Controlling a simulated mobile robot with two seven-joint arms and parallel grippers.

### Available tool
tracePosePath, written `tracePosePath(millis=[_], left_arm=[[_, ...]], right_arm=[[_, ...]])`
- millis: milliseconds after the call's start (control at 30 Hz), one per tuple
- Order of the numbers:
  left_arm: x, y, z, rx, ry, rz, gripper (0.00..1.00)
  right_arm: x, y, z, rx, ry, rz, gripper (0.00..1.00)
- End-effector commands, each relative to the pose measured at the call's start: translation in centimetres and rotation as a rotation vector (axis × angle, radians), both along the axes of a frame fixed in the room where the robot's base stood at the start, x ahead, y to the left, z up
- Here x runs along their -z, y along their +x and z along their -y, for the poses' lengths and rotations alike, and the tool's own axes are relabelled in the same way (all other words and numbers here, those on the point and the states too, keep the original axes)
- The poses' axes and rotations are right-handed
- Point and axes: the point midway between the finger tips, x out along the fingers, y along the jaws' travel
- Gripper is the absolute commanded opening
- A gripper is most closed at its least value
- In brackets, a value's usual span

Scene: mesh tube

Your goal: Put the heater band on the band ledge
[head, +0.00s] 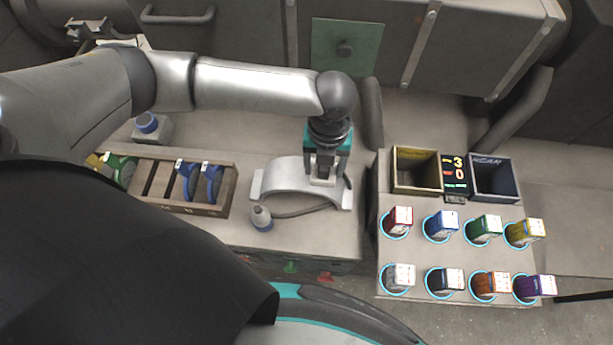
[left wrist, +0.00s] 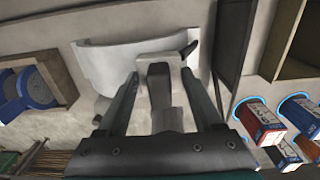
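The heater band (head: 277,180), a pale grey curved strip, appears to lie on the bench in the head view. A cable runs from its right end to a small grey plug with a blue base (head: 262,217). My left gripper (head: 323,172) points down over the band's right end. In the left wrist view the band (left wrist: 105,62) lies beyond the fingertips. My left fingers (left wrist: 160,85) stand apart on either side of its pale block, which has a dark middle piece. I cannot tell whether they touch it. I cannot single out the band ledge. My right gripper is not in view.
A wooden rack (head: 215,208) with blue and green rings stands left of the band. To the right, a panel (head: 425,258) carries several coloured boxes in cyan-ringed holders, two open bins (head: 417,170) and a small display (head: 455,172). A blue-topped block (head: 150,128) stands behind the rack.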

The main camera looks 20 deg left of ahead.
Motion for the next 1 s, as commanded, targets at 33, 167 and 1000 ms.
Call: tracePosePath(millis=[33, 167, 1000], left_arm=[[-0.02, 0.01, 0.0, 0.0, 0.0, 0.0, 0.57], [-0.03, 0.02, 0.0, 0.0, 0.0, 0.0, 0.43], [-0.18, 0.16, 0.04, 0.0, -0.001, 0.003, 0.0]], right_arm=[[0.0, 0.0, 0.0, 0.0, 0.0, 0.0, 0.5], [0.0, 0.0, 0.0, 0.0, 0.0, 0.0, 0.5], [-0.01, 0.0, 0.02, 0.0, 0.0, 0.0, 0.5]])
